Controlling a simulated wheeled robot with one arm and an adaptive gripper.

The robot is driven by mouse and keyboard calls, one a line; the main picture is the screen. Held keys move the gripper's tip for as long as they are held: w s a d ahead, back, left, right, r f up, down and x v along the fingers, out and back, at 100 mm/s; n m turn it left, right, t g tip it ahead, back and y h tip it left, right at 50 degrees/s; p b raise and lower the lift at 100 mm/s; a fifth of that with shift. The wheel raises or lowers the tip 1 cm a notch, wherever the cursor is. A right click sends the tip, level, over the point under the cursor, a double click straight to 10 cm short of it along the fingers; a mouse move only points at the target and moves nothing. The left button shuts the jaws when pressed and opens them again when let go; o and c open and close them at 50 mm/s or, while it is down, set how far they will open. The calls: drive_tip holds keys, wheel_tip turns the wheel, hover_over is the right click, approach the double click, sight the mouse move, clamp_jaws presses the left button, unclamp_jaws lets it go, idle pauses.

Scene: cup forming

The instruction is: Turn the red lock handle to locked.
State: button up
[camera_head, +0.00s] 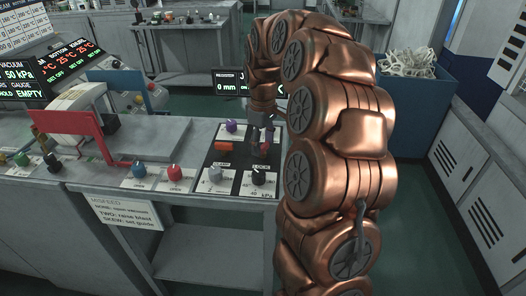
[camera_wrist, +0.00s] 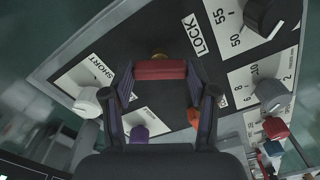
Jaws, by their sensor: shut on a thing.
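The red lock handle (camera_wrist: 160,69) lies crosswise between my fingertips in the wrist view, close to the printed LOCK label (camera_wrist: 195,33). A brass-coloured piece shows just behind its middle. My gripper (camera_wrist: 162,78) is shut on the handle, with one finger at each end. In the head view my gripper (camera_head: 262,128) reaches down onto the dark control panel (camera_head: 240,158), at its right part. The handle is mostly hidden there by my gripper, and which position it is turned to cannot be told.
Close by on the panel are a purple knob (camera_wrist: 139,134), an orange piece (camera_wrist: 193,117), a grey knob (camera_wrist: 88,101) and a black knob (camera_head: 259,174). Blue (camera_head: 139,170) and red (camera_head: 175,173) knobs stand farther left, near a red frame (camera_head: 70,122).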

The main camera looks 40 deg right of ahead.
sight(263, 145)
drive_tip(key=m+b, duration=0.2)
drive_tip(key=m, duration=0.1)
drive_tip(key=m+b, duration=0.3)
drive_tip(key=shift+f+m, duration=0.2)
drive_tip(key=shift+m, duration=0.1)
drive_tip(key=m+b, duration=0.1)
drive_tip(key=m, duration=0.1)
drive_tip(key=m+b, duration=0.1)
drive_tip(key=m, duration=0.2)
drive_tip(key=shift+r+m+b, duration=0.2)
drive_tip(key=shift+m+b, duration=0.1)
drive_tip(key=shift+b, duration=0.05)
drive_tip(key=o, duration=1.2)
drive_tip(key=shift+c, duration=0.2)
drive_tip(key=shift+r, duration=3.75)
